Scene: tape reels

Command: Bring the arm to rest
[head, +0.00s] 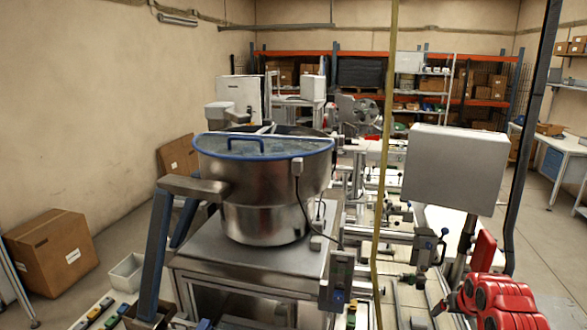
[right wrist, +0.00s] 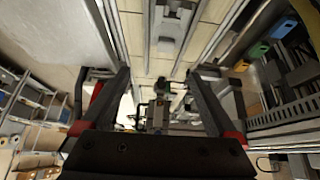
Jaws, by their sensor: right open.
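My right arm shows in red at the lower right of the head view, beside the machine line. Its gripper (head: 442,308) is small and dark there, and its fingertips are hard to make out. In the right wrist view the two dark fingers of the right gripper (right wrist: 158,76) stand wide apart. The gripper is open, and I see nothing held between the fingers. Machine parts show beyond the gap. My left gripper and left arm are not in the head view.
A large steel bowl feeder (head: 262,190) with a blue rim stands in the centre. A grey box-shaped panel (head: 456,168) on a post and a thin yellowish pole (head: 386,150) stand near the right arm. A cardboard box (head: 50,252) lies at left. Open floor (head: 545,245) shows at right.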

